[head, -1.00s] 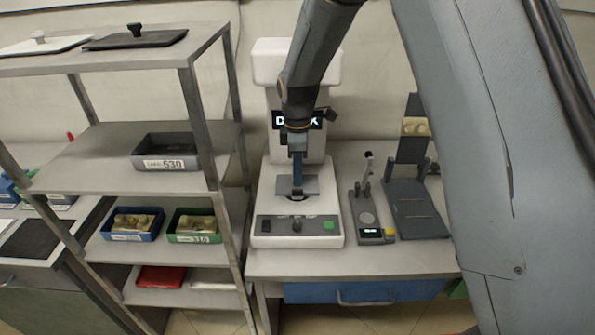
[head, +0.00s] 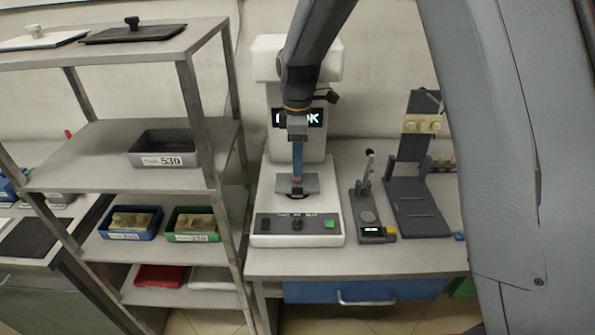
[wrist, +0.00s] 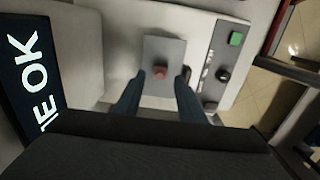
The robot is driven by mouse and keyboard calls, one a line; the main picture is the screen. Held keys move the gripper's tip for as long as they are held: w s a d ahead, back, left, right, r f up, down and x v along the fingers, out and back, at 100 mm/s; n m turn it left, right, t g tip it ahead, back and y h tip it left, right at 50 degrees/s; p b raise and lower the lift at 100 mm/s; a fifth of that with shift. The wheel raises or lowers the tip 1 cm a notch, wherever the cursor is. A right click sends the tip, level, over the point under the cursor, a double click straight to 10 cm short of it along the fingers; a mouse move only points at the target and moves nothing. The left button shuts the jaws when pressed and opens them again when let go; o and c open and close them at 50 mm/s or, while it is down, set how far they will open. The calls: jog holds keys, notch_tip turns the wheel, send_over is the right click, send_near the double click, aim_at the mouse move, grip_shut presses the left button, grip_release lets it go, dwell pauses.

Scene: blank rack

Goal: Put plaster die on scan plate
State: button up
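The plaster die (wrist: 160,72) is a small pinkish-red piece that rests on the grey scan plate (wrist: 152,52) of the white scanner. In the head view the die (head: 296,180) shows as a small pink spot on the plate (head: 311,185), partly hidden by my gripper. My gripper (head: 297,174) is above the plate. In the wrist view the blue fingers of my gripper (wrist: 158,86) are spread apart. The die shows between and beyond their tips, with clear gaps at both sides.
The white scanner (head: 270,215) has a front button panel and a lit display (head: 313,118) reading "OK" at its end. A small grey device (head: 370,218) and a dark stand (head: 425,220) are at right. A metal shelf with bins (head: 165,162) is at left.

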jog(key=shift+r+b, duration=0.35)
jog(key=shift+r, duration=1.55)
jog(key=s+d+f+m, duration=0.1)
jog(key=s+d+m, duration=0.7)
jog(key=s, duration=0.3)
jog(key=s+d+f+m+t, duration=0.1)
jog(key=s+d+m, duration=0.8)
jog(key=s, duration=0.2)
jog(key=shift+s+f+m, duration=0.25)
jog(key=shift+s+m, duration=0.05)
jog(key=shift+s, duration=0.1)
